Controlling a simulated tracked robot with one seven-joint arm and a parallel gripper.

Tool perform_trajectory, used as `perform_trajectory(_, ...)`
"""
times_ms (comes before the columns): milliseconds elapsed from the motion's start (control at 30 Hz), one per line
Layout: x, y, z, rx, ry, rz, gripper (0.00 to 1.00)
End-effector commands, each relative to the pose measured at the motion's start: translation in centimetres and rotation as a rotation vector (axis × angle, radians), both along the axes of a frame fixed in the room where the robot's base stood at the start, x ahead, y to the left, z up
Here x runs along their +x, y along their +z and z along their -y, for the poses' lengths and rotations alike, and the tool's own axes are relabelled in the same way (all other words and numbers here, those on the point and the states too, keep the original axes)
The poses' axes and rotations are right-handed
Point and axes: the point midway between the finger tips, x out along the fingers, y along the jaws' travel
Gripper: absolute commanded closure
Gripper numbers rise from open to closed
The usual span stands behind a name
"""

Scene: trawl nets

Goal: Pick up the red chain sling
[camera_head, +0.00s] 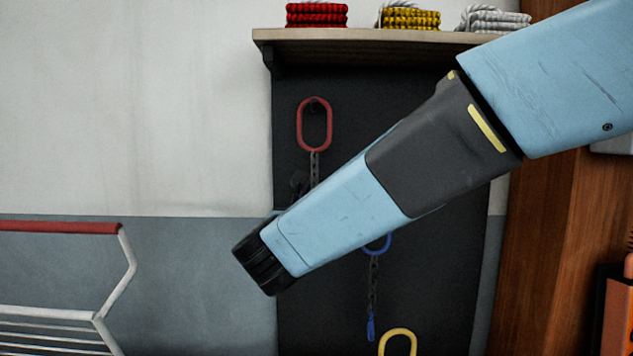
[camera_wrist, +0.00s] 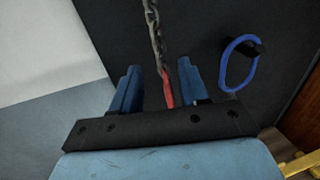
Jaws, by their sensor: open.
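The red chain sling (camera_head: 314,124) hangs by its oval red ring from a peg on the dark board, in the upper middle of the head view. Its dark chain runs down behind my arm, which hides the lower part there. In the wrist view its chain (camera_wrist: 153,35) comes down from the top edge to a red end piece (camera_wrist: 168,88). My gripper (camera_wrist: 157,80) is open, its two blue fingers either side of the chain's lower end in that view, the right finger closer to it. I cannot tell the depth between fingers and chain.
A blue sling (camera_head: 373,282) hangs lower right, and its ring (camera_wrist: 239,62) is right of my fingers. A yellow ring (camera_head: 398,342) is below. A shelf (camera_head: 365,35) with coiled ropes tops the board. A red-and-white rack (camera_head: 60,228) stands left.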

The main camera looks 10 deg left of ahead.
Motion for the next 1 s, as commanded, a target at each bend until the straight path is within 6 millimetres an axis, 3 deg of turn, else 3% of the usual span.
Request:
perform_trajectory(133,1.8,0.0,-0.1,0.001,-0.001,0.000,0.56)
perform_trajectory(467,3.6,0.2,-0.1,0.002,-0.001,0.000,0.56)
perform_trajectory(733,7.1,0.5,-0.3,0.001,0.000,0.000,0.56)
perform_trajectory(1000,7.7,0.5,-0.3,0.001,0.000,0.000,0.56)
